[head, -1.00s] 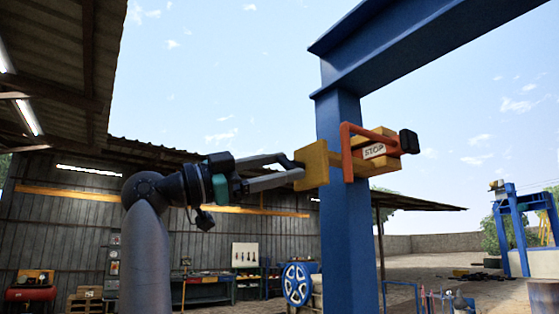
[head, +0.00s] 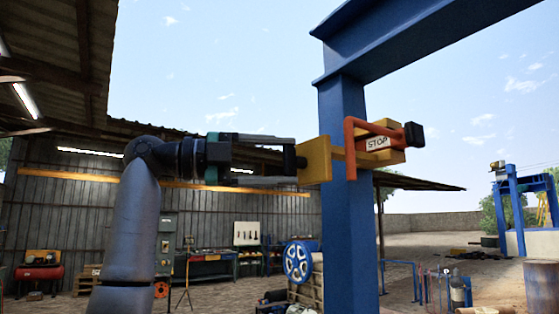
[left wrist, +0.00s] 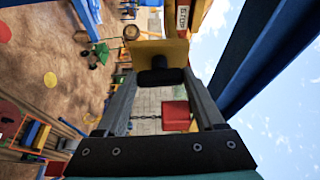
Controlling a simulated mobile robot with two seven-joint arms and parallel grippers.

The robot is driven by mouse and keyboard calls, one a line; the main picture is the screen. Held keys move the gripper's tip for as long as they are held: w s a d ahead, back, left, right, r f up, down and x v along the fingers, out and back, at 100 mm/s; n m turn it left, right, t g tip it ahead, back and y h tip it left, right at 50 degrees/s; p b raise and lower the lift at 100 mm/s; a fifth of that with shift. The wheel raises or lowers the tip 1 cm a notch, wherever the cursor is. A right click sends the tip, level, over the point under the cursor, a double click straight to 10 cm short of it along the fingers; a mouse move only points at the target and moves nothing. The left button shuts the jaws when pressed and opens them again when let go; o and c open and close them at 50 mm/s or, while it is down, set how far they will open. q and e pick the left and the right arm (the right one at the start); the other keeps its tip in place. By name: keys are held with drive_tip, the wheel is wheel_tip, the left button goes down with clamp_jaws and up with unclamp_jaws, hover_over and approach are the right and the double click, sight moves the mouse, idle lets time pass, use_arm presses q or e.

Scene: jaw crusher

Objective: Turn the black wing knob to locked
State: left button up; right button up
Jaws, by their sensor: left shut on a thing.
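The black wing knob (head: 301,163) sits on the left face of a yellow plate (head: 318,160) fixed at a blue post. In the left wrist view the black knob (left wrist: 160,77) stands out from the yellow plate, between the finger ends. My left gripper (head: 292,162) comes in level from the left and is shut on the knob. Its fingers partly hide the knob, and I cannot read any lock mark. My right gripper is not in view.
The blue post (head: 345,220) rises to a blue beam (head: 420,45). An orange bracket (head: 350,150) with a STOP sign (head: 378,143) and a black end block (head: 413,134) sticks out to the right. A blue wheel (head: 298,261) stands below. Open air surrounds my forearm.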

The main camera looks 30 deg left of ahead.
use_arm(q)
drive_tip(key=shift+m, duration=0.4)
drive_tip(key=o, duration=1.4)
drive_tip(key=b+v, duration=0.1)
drive_tip(key=v, duration=1.4)
drive_tip(key=shift+s+a+r, duration=0.1)
drive_tip(key=shift+s, duration=0.05)
